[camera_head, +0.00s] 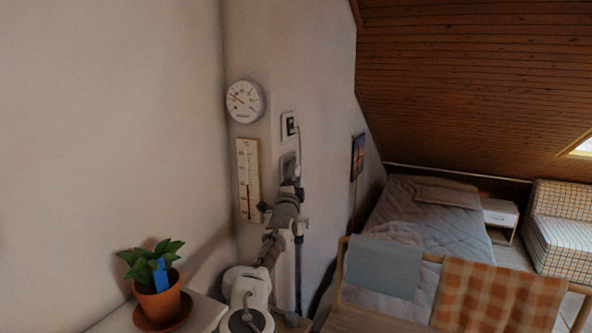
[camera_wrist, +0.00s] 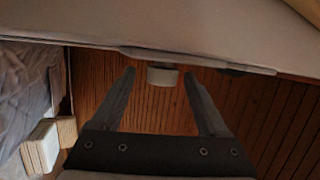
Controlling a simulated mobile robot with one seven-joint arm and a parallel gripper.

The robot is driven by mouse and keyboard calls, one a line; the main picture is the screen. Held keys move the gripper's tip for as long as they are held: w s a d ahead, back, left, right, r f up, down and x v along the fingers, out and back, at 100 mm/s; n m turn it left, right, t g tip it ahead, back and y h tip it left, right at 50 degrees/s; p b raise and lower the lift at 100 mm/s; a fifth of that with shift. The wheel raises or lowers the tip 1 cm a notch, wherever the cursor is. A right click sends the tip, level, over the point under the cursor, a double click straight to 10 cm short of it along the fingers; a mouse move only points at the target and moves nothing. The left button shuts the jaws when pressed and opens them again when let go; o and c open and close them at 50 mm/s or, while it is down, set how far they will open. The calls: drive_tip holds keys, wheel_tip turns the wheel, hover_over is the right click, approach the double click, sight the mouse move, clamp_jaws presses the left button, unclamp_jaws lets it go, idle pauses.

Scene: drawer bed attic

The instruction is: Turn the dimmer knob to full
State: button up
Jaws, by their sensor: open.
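The dimmer knob (camera_wrist: 162,77) is a short pale cylinder standing out from a plate (camera_wrist: 135,51) on the wall in the wrist view. My gripper (camera_wrist: 159,74) is open, with one dark finger on each side of the knob. Gaps show between the knob and both fingertips, so it is not clamped. In the head view my gripper (camera_head: 298,187) is up against the wall, in front of a grey plate (camera_head: 288,165). The knob is hidden there, and its turn position cannot be read.
Above the grey plate is a wall fitting (camera_head: 289,126) with a cable. A round dial (camera_head: 245,101) and a thermometer (camera_head: 248,180) hang to the left. A potted plant (camera_head: 157,297) stands at lower left. A rail with cloths (camera_head: 381,266) and a bed (camera_head: 415,215) are at right.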

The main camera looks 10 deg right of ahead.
drive_tip(key=shift+p+x, duration=0.35)
drive_tip(key=shift+x, duration=0.7)
drive_tip(key=shift+r, duration=0.15)
clamp_jaws()
